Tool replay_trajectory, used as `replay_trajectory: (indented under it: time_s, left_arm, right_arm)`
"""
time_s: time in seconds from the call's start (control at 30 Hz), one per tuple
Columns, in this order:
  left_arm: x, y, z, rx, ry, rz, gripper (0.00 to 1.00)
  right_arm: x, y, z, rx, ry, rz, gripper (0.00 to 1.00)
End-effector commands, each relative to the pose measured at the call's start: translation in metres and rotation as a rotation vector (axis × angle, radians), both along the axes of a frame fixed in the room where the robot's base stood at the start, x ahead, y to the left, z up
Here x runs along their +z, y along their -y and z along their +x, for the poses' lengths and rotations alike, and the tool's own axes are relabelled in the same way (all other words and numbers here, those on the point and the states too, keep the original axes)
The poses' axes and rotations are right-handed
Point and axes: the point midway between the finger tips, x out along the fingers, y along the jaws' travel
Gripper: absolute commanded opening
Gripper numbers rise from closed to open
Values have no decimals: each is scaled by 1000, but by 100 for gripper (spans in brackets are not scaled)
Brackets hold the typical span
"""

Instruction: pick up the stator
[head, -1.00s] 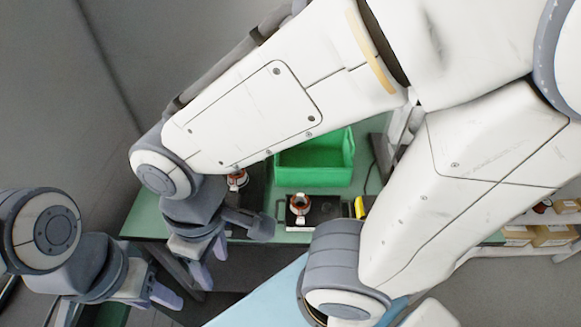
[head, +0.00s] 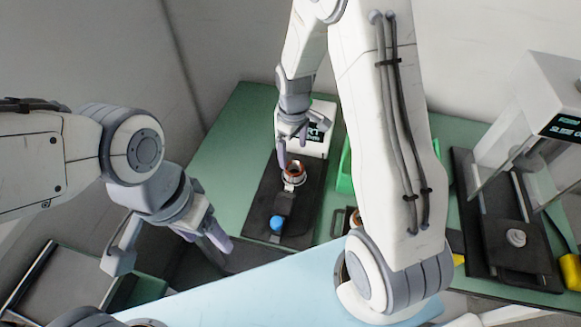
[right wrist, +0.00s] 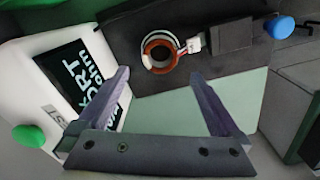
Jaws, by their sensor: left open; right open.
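A stator (head: 294,172), a copper ring with a white rim and a white connector, sits on the dark test fixture (head: 262,205). It also shows in the right wrist view (right wrist: 159,55), beyond the fingertips. My right gripper (head: 291,148) is open and empty, close to the stator on its far side; in the right wrist view its two fingers (right wrist: 160,76) are spread apart and the ring lies outside them. Another copper-coloured ring (head: 355,216) shows partly behind my right arm. My left gripper (head: 215,235) is open and empty near the table's front left.
A white tester (head: 322,142) with a dark display stands behind the stator. The fixture has a blue knob (head: 277,223). A green bin (head: 345,178) is mostly hidden by my right arm. A press-like machine (head: 535,110) stands at the right. The green table (head: 225,150) is clear at left.

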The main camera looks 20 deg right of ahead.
Motion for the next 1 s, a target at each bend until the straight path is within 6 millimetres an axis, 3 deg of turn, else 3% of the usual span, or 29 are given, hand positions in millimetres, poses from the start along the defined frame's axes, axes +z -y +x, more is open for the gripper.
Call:
replay_trajectory:
  time_s: [0.1, 0.37, 0.7, 1.0]
  left_arm:
    - [4, 0, 0, 0, 0, 0, 69]
    - [8, 0, 0, 0, 0, 0, 69]
    - [22, 0, 0, 1, 0, 0, 69]
    - [22, 0, 0, 1, 0, 0, 69]
  right_arm:
    - [-19, 3, -3, -5, -6, 1, 100]
    - [-39, 4, -3, -8, -4, 0, 100]
    - [-82, 1, -2, -7, -4, 0, 100]
    - [-87, 0, -1, -5, -1, 1, 100]
